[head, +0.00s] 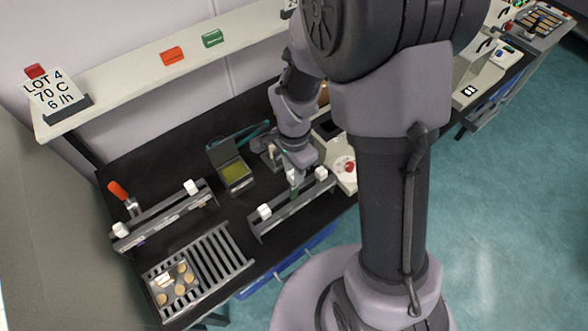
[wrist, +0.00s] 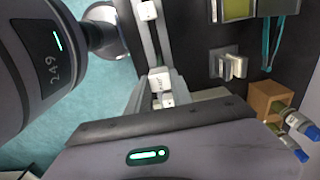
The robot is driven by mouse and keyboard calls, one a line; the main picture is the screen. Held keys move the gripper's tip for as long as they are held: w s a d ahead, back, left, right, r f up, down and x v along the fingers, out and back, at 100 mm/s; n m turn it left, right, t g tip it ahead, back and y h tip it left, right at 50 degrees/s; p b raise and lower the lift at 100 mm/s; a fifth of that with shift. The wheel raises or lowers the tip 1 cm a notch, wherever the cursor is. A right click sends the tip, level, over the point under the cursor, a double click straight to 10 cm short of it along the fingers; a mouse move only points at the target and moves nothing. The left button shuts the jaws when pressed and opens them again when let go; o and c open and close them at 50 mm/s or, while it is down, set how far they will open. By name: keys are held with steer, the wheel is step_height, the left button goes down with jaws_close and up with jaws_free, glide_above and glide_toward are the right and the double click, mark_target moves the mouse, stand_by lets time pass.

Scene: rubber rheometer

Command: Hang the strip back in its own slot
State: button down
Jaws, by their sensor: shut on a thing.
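My gripper (head: 293,180) points down over the right-hand grey rail (head: 285,212), between the rail's two white end blocks. It is shut on the strip, but its body hides most of the strip in the head view. In the wrist view, a small white piece with dark marks (wrist: 160,80) shows just beyond my gripper's dark housing, against the rail; I cannot tell whether it is part of the strip. I cannot tell whether the strip touches the rail.
A second rail (head: 165,215) stands to the left, by an orange-handled tool (head: 119,192). A slotted grey rack (head: 222,258) and a tray of tan discs (head: 158,298) lie in front. An open box with a yellow-green inside (head: 235,173) stands behind. A wooden block (wrist: 267,101) holds blue-capped bottles.

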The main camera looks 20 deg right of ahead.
steer(key=shift+f+b, duration=3.95)
steer(key=shift+f, duration=0.4)
steer(key=c, duration=1.1)
jaws_free()
steer(key=shift+r, duration=0.1)
steer(key=shift+o, duration=0.2)
step_height(320, 180, up, 6)
steer(key=p, duration=0.4)
steer(key=shift+r+p, duration=0.1)
steer(key=shift+p, duration=0.3)
